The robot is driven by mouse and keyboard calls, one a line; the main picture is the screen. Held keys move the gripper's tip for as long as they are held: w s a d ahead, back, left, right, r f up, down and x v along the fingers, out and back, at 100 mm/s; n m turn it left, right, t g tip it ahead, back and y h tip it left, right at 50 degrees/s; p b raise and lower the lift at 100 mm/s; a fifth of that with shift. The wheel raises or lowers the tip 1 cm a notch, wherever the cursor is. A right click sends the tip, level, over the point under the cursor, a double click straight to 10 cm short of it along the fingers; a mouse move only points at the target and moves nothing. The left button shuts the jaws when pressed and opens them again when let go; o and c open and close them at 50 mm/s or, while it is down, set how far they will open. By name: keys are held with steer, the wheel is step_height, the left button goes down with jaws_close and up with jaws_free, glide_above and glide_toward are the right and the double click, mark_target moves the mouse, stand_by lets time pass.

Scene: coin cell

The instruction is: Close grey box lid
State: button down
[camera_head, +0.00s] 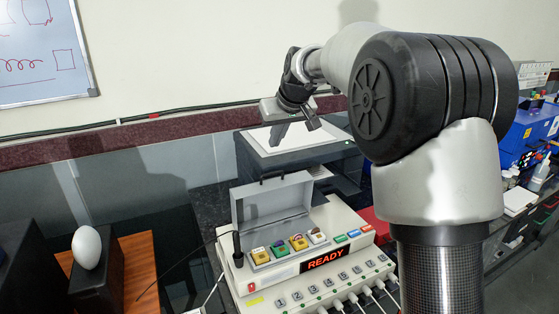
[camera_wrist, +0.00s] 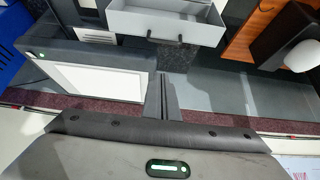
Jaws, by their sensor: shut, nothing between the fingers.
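The grey box (camera_head: 285,256) sits on a white console with its lid (camera_head: 272,201) raised, standing upright along the back edge. A black handle (camera_head: 271,175) is on the lid's upper edge. In the wrist view, the lid (camera_wrist: 166,24) is at the top, with the dark handle (camera_wrist: 164,40) on its near edge. My gripper (camera_head: 277,142) is above and behind the lid, apart from it. In the wrist view its fingers (camera_wrist: 161,78) are together and empty, pointing toward the handle side. Part of the box interior is hidden by its front wall and contents.
Coloured blocks (camera_head: 298,243) stand in the box. The console's READY display (camera_head: 325,258) and cables are in front. A white-topped unit (camera_head: 296,138) stands behind the lid. A white egg-shaped object (camera_head: 87,247) on a black block is at left. Blue equipment (camera_head: 527,130) is at right.

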steer(key=w, duration=0.1)
glide_above(272, 181)
step_height(272, 181, down, 9)
steer(key=shift+w+f, duration=0.1)
steer(key=shift+f, duration=0.05)
steer(key=shift+s+d+f, duration=0.15)
steer(key=shift+s, duration=0.15)
steer(key=shift+f, duration=0.2)
stand_by(0.4)
